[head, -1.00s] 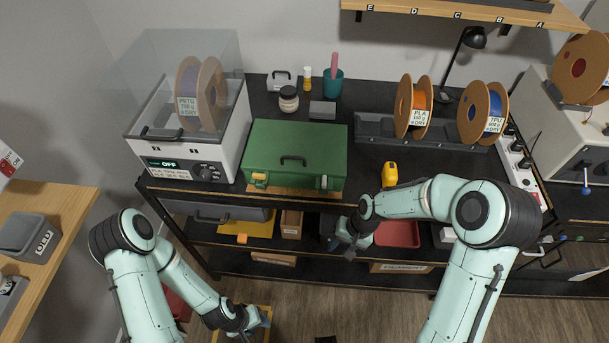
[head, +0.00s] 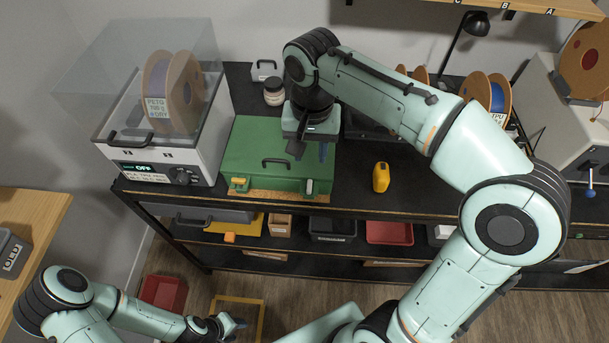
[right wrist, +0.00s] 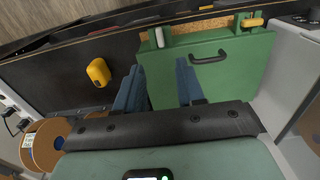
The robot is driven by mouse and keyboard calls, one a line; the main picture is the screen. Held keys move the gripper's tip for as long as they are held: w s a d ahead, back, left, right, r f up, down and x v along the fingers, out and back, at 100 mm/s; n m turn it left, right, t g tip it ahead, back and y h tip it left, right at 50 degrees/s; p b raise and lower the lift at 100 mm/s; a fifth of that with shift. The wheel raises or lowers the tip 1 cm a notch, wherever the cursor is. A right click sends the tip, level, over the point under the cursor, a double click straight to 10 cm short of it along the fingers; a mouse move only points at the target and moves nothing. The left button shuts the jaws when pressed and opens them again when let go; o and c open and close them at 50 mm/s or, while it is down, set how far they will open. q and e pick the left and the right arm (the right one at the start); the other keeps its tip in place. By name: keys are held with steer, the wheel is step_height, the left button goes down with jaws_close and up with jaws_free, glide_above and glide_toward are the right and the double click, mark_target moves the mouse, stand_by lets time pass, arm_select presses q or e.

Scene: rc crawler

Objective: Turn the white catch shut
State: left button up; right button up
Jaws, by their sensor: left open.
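The green case (head: 255,152) stands closed-looking on the black bench, with a dark handle on its lid. The white catch (head: 310,187) is at the right of its front edge and points upright in the picture. It also shows in the right wrist view (right wrist: 159,37). A yellow catch (head: 240,184) sits at the front left and lies crosswise. My right gripper (head: 311,152) hangs over the right part of the case, behind the white catch; its blue fingers (right wrist: 160,80) are apart with nothing between them. My left gripper (head: 236,325) is open, low at the lower left, away from the case.
A dryer box with a spool (head: 172,95) stands left of the case. A yellow tool-like item (head: 381,177) lies to the right on the bench. A white jar (head: 274,92) is behind. Bench front right of the case is mostly clear.

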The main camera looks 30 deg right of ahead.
mark_target(310, 185)
step_height(310, 185, down, 10)
steer(key=shift+f+b, duration=0.15)
steer(key=shift+b, duration=0.5)
arm_select(q)
steer(key=shift+s+f, duration=1.05)
steer(key=shift+f, duration=0.1)
arm_select(e)
steer(key=shift+f, duration=0.75)
steer(key=shift+c, duration=0.3)
jaws_close()
